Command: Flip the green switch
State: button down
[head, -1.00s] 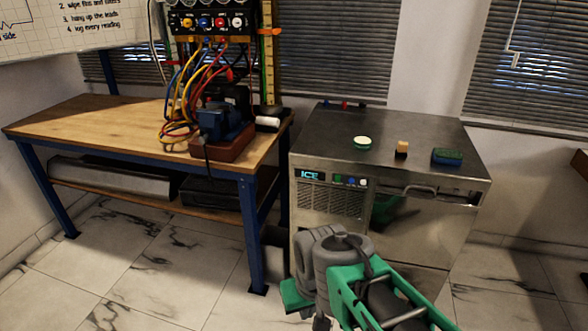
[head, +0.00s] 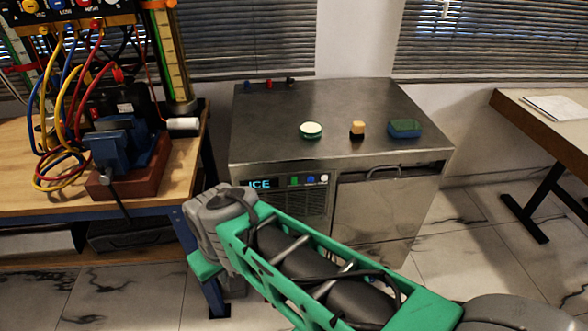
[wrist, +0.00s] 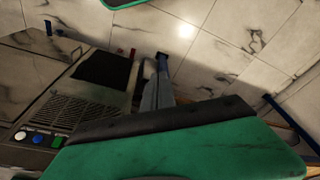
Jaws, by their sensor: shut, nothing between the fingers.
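The green switch (head: 294,181) is a small coloured control on the front panel of the steel ice machine (head: 245,130), just right of the lit ICE display. It also shows in the wrist view (wrist: 57,141), at the lower left. Whether it is up or down is too small to tell. My gripper (head: 206,266) is below and left of the panel, near the blue bench leg, apart from the switch. It is shut and empty; its fingertips are not clear in either view.
A blue control (head: 310,180) and a white one (head: 323,179) sit beside the green switch. A round pale-topped item (head: 311,130), a small block (head: 357,130) and a green-blue sponge (head: 405,128) rest on the machine. The bench with a blue vise (head: 120,150) stands left.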

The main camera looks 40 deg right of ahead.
jog(key=shift+w, duration=0.15)
jog(key=w+d+r+n+t+y, duration=0.1)
jog(key=w+d+r+n, duration=0.15)
jog(key=d, duration=0.55)
jog(key=w+d+r+n+t, duration=0.1)
jog(key=w+d+r+n, duration=0.2)
jog(key=d, duration=0.4)
jog(key=s+d+r+n+t, duration=0.2)
jog(key=s+d+n, duration=0.1)
jog(key=d, duration=1.2)
jog(key=shift+d+r+n, duration=0.15)
jog(key=shift+r+n, duration=0.15)
jog(key=shift+n, duration=0.45)
